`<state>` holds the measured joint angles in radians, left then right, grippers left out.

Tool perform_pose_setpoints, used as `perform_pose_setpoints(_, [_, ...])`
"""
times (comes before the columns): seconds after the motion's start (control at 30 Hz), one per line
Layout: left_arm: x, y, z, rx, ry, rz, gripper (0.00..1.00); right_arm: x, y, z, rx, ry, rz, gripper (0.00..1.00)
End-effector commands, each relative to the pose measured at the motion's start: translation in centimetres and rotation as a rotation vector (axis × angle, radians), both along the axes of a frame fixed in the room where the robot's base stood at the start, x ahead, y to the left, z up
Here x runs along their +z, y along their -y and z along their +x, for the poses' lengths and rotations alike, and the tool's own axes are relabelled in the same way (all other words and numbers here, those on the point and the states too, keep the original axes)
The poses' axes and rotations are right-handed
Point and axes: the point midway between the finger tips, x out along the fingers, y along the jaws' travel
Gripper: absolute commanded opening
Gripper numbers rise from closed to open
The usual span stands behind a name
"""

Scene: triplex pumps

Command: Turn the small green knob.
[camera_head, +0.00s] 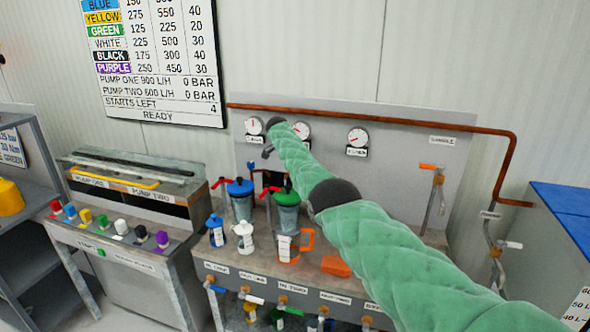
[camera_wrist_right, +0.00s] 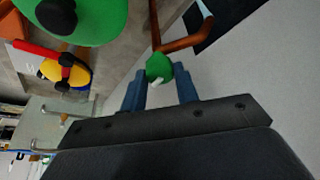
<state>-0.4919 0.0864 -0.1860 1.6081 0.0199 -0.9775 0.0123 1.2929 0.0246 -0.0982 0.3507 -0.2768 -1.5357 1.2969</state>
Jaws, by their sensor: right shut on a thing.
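The small green knob (camera_wrist_right: 158,67), round with a white pointer, shows in the right wrist view between the blue fingers of my right gripper (camera_wrist_right: 158,82). The fingers are shut on it, one on each side. In the head view my green-sleeved right arm reaches in from the lower right toward the back panel. The right gripper (camera_head: 267,152) is small and dark there, near the gauges, and the knob cannot be made out beside it. My left gripper is in neither view.
A green-lidded pot (camera_head: 287,215) and a blue-lidded pot (camera_head: 241,205) stand on the bench below my arm. An orange-handled jug (camera_head: 287,248) stands in front. A copper pipe (camera_head: 400,120) crosses the panel. A console with several coloured knobs (camera_head: 120,227) stands left.

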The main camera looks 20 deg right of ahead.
Motion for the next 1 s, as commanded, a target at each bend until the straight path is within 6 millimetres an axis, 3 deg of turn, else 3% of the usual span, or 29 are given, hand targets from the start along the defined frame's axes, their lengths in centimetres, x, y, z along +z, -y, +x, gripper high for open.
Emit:
perform_pose_setpoints(0.17, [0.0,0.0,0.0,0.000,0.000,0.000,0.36,0.1,0.0,0.0,0.001,0.002,0.000,0.07])
perform_pose_setpoints(0.2, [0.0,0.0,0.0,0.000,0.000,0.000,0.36,0.1,0.0,0.0,0.001,0.002,0.000,0.32])
perform_pose_setpoints(0.3, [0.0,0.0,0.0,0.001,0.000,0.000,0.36,0.1,0.0,0.0,0.000,0.001,-0.001,0.52])
perform_pose_setpoints(0.77, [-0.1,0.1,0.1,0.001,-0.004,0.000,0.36,1.0,-0.5,0.0,0.002,0.003,0.000,0.52])
perform_pose_setpoints(1.0, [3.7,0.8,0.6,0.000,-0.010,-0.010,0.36,4.2,-1.8,-0.4,0.002,0.003,0.000,0.52])
